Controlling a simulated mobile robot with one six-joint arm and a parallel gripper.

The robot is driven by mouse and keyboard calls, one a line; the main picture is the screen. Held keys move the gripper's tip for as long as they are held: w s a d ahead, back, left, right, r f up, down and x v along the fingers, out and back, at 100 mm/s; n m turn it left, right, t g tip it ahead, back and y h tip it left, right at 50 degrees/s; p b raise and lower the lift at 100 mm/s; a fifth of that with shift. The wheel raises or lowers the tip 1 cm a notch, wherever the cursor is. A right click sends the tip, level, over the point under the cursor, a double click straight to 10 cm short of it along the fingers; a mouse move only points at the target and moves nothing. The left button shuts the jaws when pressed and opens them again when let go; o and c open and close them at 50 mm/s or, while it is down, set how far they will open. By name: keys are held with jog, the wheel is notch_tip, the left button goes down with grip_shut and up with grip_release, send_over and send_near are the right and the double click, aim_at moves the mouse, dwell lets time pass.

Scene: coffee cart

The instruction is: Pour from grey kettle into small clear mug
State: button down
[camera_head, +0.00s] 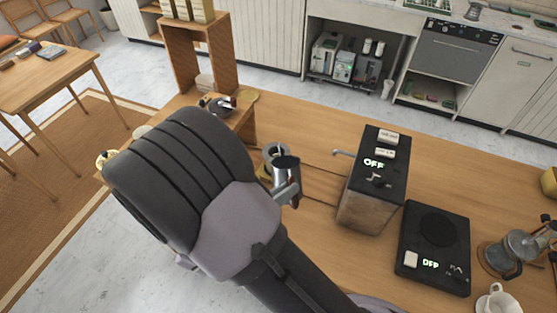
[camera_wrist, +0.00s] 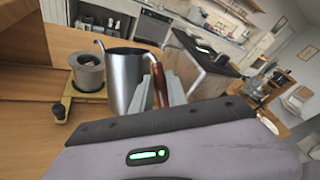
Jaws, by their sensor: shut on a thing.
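The grey kettle (camera_wrist: 128,78) is a metal vessel with an open top, a thin spout at its left and a reddish-brown handle (camera_wrist: 158,85). In the head view the kettle (camera_head: 286,166) shows just beyond my arm. My gripper (camera_wrist: 168,98) is shut on the kettle's handle, and the kettle looks roughly upright. A small greyish round vessel (camera_wrist: 88,73) stands on a yellow base left of the kettle, near the spout. It also shows in the head view (camera_head: 274,151), partly behind the kettle. I cannot tell whether it is the clear mug.
A black-topped box reading OFF (camera_head: 365,190) stands right of the kettle. A black hot plate (camera_head: 435,248), a metal pot (camera_head: 518,245) and a white cup (camera_head: 497,301) are further right. A wooden shelf (camera_head: 168,65) rises behind left. Some counter is clear between kettle and box.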

jog(key=shift+r, duration=0.15)
jog(key=shift+w+r+p, duration=0.15)
jog(key=shift+r+p, duration=0.25)
jog(key=shift+p, duration=0.7)
jog(key=shift+w+r+n+p, duration=0.1)
jog(key=shift+r+n+p, duration=0.3)
jog(key=shift+p, duration=0.55)
jog(key=shift+g, duration=0.3)
jog(key=shift+w+a+r+p, duration=0.15)
jog(key=shift+r+p, duration=0.2)
jog(key=shift+p, duration=0.55)
jog(key=p, duration=0.1)
jog(key=r+p, duration=0.1)
jog(key=shift+w+r+n+g+p, duration=0.2)
jog(key=shift+w+n+g+p, duration=0.05)
jog(key=shift+n+g+p, duration=0.15)
